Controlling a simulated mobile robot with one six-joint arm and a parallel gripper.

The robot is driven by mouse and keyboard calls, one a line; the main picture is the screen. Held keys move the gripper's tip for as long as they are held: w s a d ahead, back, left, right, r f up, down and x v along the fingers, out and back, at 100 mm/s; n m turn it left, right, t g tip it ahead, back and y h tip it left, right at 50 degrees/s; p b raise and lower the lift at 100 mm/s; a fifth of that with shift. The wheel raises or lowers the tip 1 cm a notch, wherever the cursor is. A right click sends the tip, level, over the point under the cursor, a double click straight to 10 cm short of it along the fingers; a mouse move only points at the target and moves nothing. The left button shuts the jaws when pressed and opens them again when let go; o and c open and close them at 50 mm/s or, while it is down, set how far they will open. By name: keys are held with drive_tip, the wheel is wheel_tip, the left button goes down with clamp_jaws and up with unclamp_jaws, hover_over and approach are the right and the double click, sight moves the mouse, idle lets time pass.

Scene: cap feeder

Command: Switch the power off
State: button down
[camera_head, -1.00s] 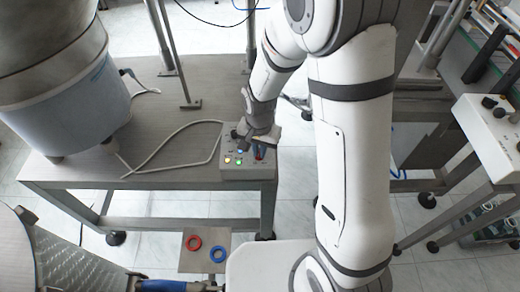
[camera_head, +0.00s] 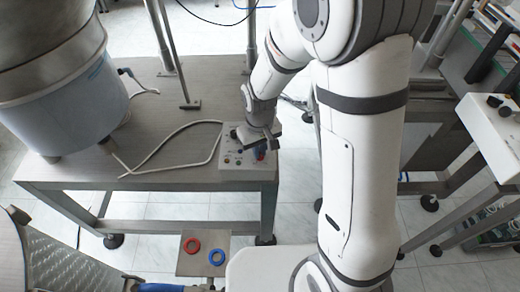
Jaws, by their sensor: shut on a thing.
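The grey control box (camera_head: 236,174) sits at the right front corner of the metal table. Its top has small indicators (camera_head: 232,160), which look unlit. My gripper (camera_head: 260,150) reaches down from above and is shut on the switch. The exact contact between fingers and switch is small and partly hidden.
A large round feeder bowl (camera_head: 65,110) stands on the left of the table (camera_head: 150,172). A white cable runs to the box. Another control panel (camera_head: 490,130) stands right.

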drive_tip(key=shift+n, duration=0.4)
drive_tip(key=c, duration=1.5)
unclamp_jaws()
drive_tip(key=shift+r, duration=0.15)
wheel_tip(320, 180, up, 8)
drive_tip(key=shift+f, duration=0.2)
